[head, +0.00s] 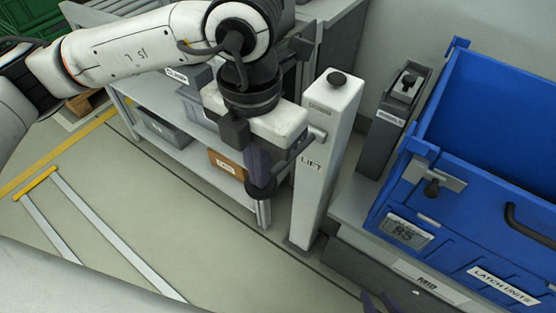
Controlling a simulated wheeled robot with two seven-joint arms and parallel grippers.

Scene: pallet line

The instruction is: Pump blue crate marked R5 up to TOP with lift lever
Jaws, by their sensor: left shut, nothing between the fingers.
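The blue crate (460,166) stands at the right, with a small plate (407,232) that seems to read R5 and a "LATCH UNITS" label. It rests above a grey base with a MID label (427,281). The white LIFT post (316,190) stands left of it, with a short stub on its side toward my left gripper (261,188). That gripper points down just left of the post, shut and empty. A dark round end shows at its fingertips; contact with the lever cannot be told. Purple fingertips of my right gripper (379,303) show apart at the bottom edge.
A grey shelf (180,128) with bins and an orange-brown box (227,164) stands behind my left arm. A dark grey unit with a black knob (393,115) stands between post and crate. Open floor with yellow and white lines lies at the left.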

